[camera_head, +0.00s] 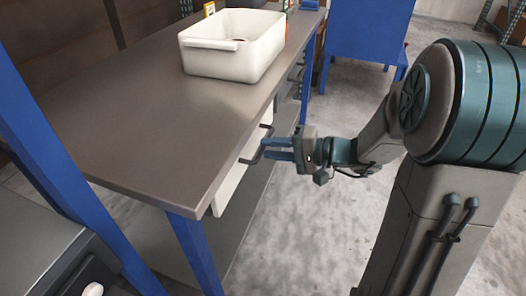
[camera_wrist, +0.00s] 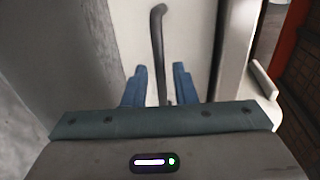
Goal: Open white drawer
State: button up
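The white drawer (camera_head: 236,182) sits under the grey table top, its front facing my arm. Its dark bar handle (camera_head: 256,147) stands out from the front. In the wrist view the white drawer front (camera_wrist: 187,40) fills the middle, and the handle (camera_wrist: 159,50) runs down between my fingers. My gripper (camera_head: 268,148) is at the handle, with its blue fingers pointing at the drawer. In the wrist view my gripper (camera_wrist: 160,84) is open, with a finger on each side of the handle and gaps showing. The drawer looks shut.
A white bin (camera_head: 232,62) stands on the grey table (camera_head: 130,110). Blue table legs (camera_head: 195,250) stand near the drawer, with a lower shelf (camera_head: 245,215) beneath. A blue cabinet (camera_head: 368,35) is at the back. Concrete floor (camera_head: 300,225) is clear beside the table.

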jog(key=shift+x, duration=1.45)
grip_shut()
jog(key=shift+d, duration=0.1)
